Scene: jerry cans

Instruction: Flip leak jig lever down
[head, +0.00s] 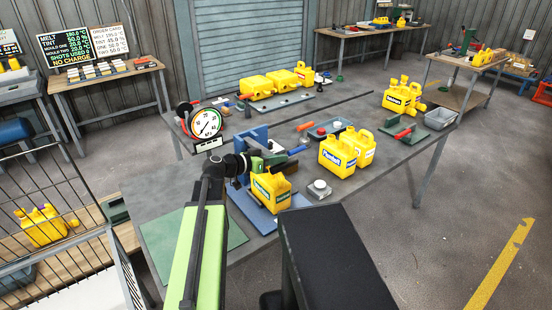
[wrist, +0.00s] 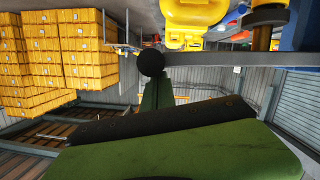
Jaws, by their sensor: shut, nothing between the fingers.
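The blue leak jig (head: 237,186) stands on the near part of the grey table, with a yellow jerry can (head: 270,192) upright in it. A bar with a blue end (head: 297,151) sticks out to the right behind the can; I cannot tell whether it is the lever. My gripper (head: 257,164) is at the jig, just above and left of the can. In the wrist view its green fingers (wrist: 157,93) are together with nothing between them. A dark round knob (wrist: 151,62) shows at their tips; I cannot tell whether they touch it.
A round pressure gauge (head: 207,124) stands behind the jig. Two yellow cans (head: 338,153) and a small scale-like block (head: 319,189) are to its right. A green mat (head: 165,240) lies at the left. The table's right front is mostly clear.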

